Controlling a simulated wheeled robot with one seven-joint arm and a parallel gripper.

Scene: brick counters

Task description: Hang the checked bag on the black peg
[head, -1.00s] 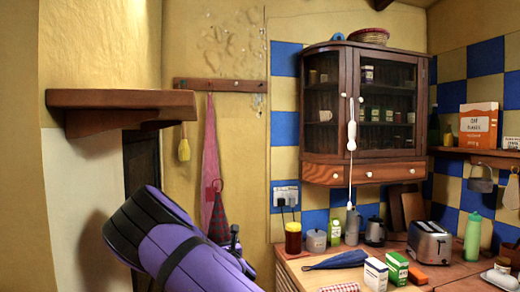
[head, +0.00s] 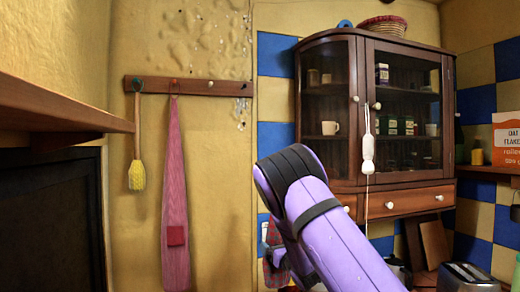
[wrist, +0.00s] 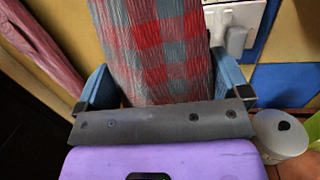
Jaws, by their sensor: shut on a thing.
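The checked bag (head: 271,274), red and grey-blue, shows at the lower middle of the head view, mostly hidden behind my purple arm. In the wrist view the bag (wrist: 160,40) fills the space between the blue fingers of my gripper (wrist: 162,85), which is shut on it. The exact grip point is hidden. The black peg (head: 242,86) is the rightmost on the wooden rail (head: 190,87) and is empty. The bag hangs well below the rail, slightly right of the black peg in the picture.
A yellow brush (head: 137,174) and a pink cloth (head: 174,190) hang on the left pegs; the white peg (head: 210,84) is empty. A wooden shelf (head: 60,105) juts out at left. A glass-front cabinet (head: 375,120) stands out right of the rail.

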